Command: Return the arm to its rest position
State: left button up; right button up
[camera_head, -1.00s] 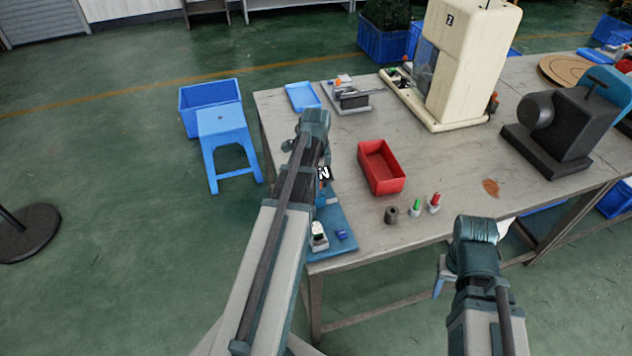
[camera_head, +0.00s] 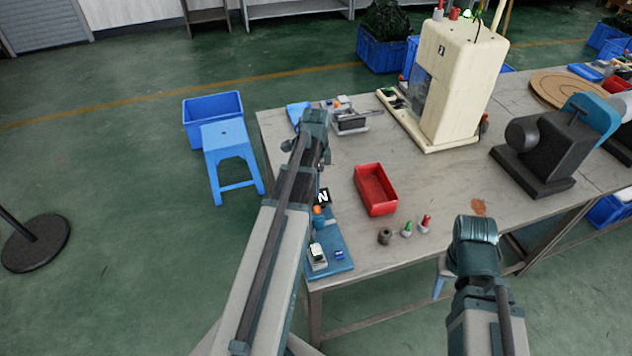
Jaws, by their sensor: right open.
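My left arm (camera_head: 270,245) reaches from the bottom of the head view over the table's left edge. Its far joint (camera_head: 315,122) is over the table, and its jaws are hidden. My right arm (camera_head: 480,310) comes up from the bottom right, with its end (camera_head: 475,245) in front of the table's front edge. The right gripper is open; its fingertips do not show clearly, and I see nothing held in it.
The grey table (camera_head: 335,180) bears a red bin (camera_head: 375,190), small red and green-topped parts (camera_head: 407,229), a cream machine (camera_head: 458,85), a dark machine (camera_head: 545,150) and a blue mat (camera_head: 335,262).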

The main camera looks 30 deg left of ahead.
pick_arm(q)
notch_tip(320, 180, up, 2)
jog(key=shift+p, duration=0.5)
pick_arm(e)
notch_tip(320, 180, up, 2)
pick_arm(q)
jog(key=shift+d, duration=0.1)
jog(key=s+d+f+n+b, duration=0.1)
jog(key=s+d+n, duration=0.2)
jog(key=d, duration=1.3)
jog(key=s+d+f+n+y+b, duration=0.1)
jog(key=s+d+n, duration=0.3)
jog(key=s+d, duration=0.6)
jog(key=d, duration=0.6)
jog(key=shift+f+b, duration=0.35)
jog(key=shift+b, duration=0.05)
pick_arm(e)
notch_tip(320, 180, down, 3)
jog(key=shift+r, duration=0.1)
pick_arm(q)
jog(key=shift+s, duration=0.1)
